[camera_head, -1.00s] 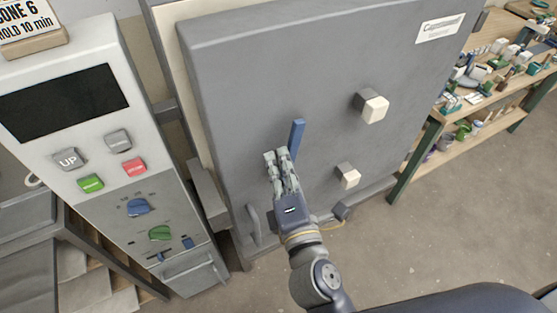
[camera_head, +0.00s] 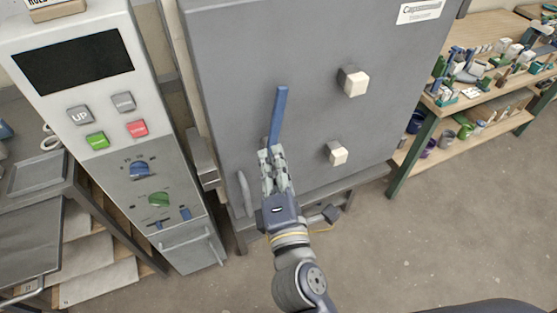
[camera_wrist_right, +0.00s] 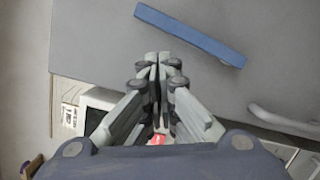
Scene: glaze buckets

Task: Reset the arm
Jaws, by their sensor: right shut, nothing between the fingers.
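My right gripper (camera_head: 271,152) is shut and empty in front of the grey kiln door (camera_head: 230,60). In the head view its fingertips overlap the lower end of a blue bar handle (camera_head: 279,112) on that door. In the right wrist view the gripper (camera_wrist_right: 158,58) has its fingers together, and the blue handle (camera_wrist_right: 190,35) lies apart from them, beyond the tips. Whether the gripper touches the door cannot be told. My left gripper is not in view.
A control panel (camera_head: 90,22) with a dark screen and coloured buttons stands left of the door. Two cream knobs (camera_head: 356,83) stick out from the door. A wooden shelf (camera_head: 470,92) with tools and small buckets is at the right. The floor (camera_head: 430,230) at lower right is clear.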

